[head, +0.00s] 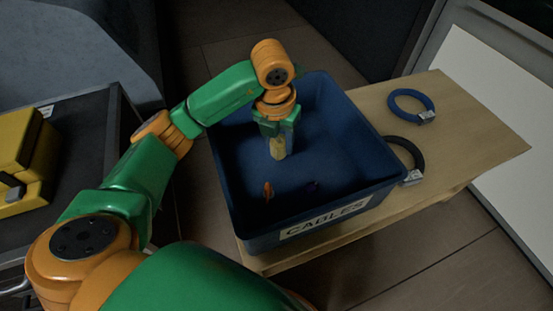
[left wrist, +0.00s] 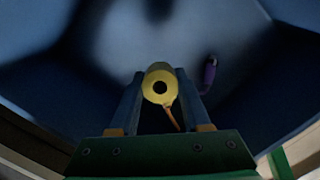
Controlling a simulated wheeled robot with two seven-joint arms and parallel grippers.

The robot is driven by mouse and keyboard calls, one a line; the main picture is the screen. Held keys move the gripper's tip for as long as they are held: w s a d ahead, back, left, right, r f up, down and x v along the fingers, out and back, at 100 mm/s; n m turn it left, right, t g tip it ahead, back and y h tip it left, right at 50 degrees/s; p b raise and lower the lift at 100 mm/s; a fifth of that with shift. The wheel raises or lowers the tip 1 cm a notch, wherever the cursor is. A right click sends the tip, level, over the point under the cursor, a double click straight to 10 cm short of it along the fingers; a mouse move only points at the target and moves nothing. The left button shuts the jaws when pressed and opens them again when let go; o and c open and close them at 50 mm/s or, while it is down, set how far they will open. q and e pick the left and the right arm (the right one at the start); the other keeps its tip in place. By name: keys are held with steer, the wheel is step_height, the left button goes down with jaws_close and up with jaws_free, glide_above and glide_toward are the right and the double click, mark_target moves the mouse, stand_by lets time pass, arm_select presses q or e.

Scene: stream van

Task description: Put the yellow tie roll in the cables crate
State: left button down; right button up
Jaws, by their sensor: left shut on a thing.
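The yellow tie roll (left wrist: 160,84) is a small yellow cylinder with a dark hole in its end. My left gripper (head: 278,148) is shut on it, with a finger on each side of the roll in the left wrist view. The roll (head: 278,149) is held inside the blue cables crate (head: 335,205), which carries a "CABLES" label on its front wall. I cannot tell whether the roll touches the crate floor. My right gripper is not in view.
An orange item (head: 268,190) and a dark purple item (head: 313,186) lie in the crate. The crate stands on a wooden bench (head: 470,130), with a blue cable coil (head: 411,103) and a black coil (head: 410,153) to its right. A yellow case (head: 25,165) sits at the left.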

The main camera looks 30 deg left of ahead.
arm_select(q)
steer(key=w+a+f, duration=0.1)
steer(key=f, duration=0.1)
steer(key=w+a+f+b, duration=0.1)
steer(key=f, duration=0.1)
steer(key=w+a+f+b, duration=0.1)
steer(key=f, duration=0.1)
steer(key=shift+w+a+f, duration=0.2)
steer(key=shift+w+a, duration=0.2)
step_height(320, 180, down, 3)
steer(key=shift+r+b, duration=0.15)
steer(key=shift+b, duration=0.35)
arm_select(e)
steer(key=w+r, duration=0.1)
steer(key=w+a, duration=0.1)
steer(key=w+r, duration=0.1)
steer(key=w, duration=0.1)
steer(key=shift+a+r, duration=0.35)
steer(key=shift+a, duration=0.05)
arm_select(q)
steer(key=shift+c, duration=1.8)
jaws_free()
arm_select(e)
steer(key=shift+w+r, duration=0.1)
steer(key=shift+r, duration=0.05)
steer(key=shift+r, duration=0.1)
